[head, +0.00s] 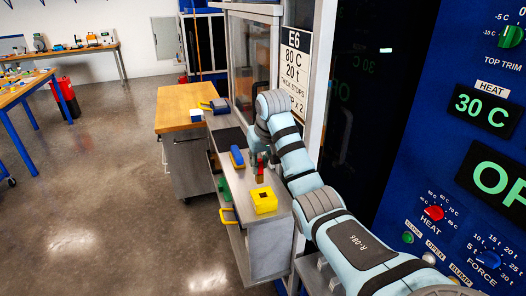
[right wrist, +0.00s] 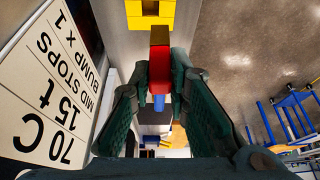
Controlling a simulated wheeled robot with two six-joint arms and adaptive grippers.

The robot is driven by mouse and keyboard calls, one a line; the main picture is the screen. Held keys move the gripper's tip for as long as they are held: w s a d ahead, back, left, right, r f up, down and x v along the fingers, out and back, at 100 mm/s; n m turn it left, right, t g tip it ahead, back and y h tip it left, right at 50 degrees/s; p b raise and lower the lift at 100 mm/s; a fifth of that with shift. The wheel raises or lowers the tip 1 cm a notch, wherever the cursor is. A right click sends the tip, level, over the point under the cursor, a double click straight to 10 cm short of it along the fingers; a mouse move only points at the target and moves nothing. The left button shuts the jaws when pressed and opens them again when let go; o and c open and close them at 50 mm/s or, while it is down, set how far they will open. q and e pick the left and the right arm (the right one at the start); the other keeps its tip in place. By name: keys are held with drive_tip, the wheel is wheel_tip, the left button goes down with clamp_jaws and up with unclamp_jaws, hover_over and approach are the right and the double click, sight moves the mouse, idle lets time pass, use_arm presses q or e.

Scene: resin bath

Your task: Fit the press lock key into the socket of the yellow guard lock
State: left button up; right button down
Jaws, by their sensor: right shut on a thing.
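The yellow guard lock (head: 264,201) sits on the grey bench top, with a dark square socket opening in its upper face. Part of it also shows at the top of the right wrist view (right wrist: 150,16). My right gripper (head: 258,164) is over the bench, just beyond the lock in the head view. It is shut on the red press lock key (right wrist: 160,58), which stands out between its two fingers towards the lock. The key shows small and red in the head view (head: 260,175), apart from the socket. My left gripper is not in view.
A wooden-topped cabinet (head: 183,104) adjoins the bench. A glazed frame with a sign (head: 295,70) stands behind. The blue press panel (head: 450,150) is at right. Open floor lies left.

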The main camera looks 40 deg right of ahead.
drive_tip(key=shift+d+r, duration=0.6)
drive_tip(key=shift+d, duration=0.2)
drive_tip(key=shift+a, duration=0.1)
wheel_tip(320, 180, down, 6)
drive_tip(key=shift+s+r+b, duration=0.1)
drive_tip(key=shift+b, duration=0.95)
drive_tip(key=shift+a+p, duration=0.1)
drive_tip(key=shift+p, duration=0.6)
